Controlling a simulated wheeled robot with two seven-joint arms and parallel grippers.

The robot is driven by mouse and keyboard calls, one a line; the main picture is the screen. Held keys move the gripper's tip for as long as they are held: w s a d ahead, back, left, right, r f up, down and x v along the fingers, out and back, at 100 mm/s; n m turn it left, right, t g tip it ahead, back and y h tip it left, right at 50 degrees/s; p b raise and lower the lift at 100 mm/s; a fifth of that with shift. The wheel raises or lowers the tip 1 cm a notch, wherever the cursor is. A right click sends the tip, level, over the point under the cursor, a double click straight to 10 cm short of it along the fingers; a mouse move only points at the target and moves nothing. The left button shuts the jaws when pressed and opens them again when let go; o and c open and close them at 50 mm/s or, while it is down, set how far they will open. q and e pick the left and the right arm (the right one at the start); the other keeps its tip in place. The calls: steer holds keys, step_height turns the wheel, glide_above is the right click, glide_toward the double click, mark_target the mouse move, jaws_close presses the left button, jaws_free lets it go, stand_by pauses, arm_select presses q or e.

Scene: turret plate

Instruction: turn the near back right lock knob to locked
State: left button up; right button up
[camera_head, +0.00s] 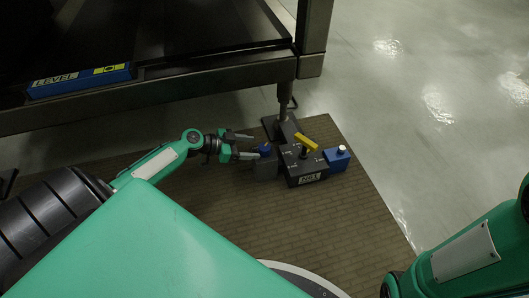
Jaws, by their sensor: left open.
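A dark lock unit (297,160) with a white label on its near face stands on the floor mat by the foot of the table leg. A yellow bar-shaped handle (305,141) sits on top of it, lying at an angle. A blue block (337,160) with a pale round knob (342,149) is at its right side. A small blue knob (265,150) sits on a dark block at its left side. I cannot tell which is the lock knob. My left gripper (253,146) is open and empty, its fingers pointing right, close to the left blue knob. My right gripper is out of view.
A dark table frame (180,82) with a blue level (80,80) on its edge overhangs the back left. The brown mat (345,205) is clear to the near right of the unit. Glossy floor (420,90) lies open beyond. My right arm shows at the lower right.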

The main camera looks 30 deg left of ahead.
mark_target(261, 147)
arm_select(q)
steer(key=b+x, duration=0.2)
steer(key=x, duration=0.4)
steer(key=shift+r, duration=0.1)
steer(key=c, duration=1)
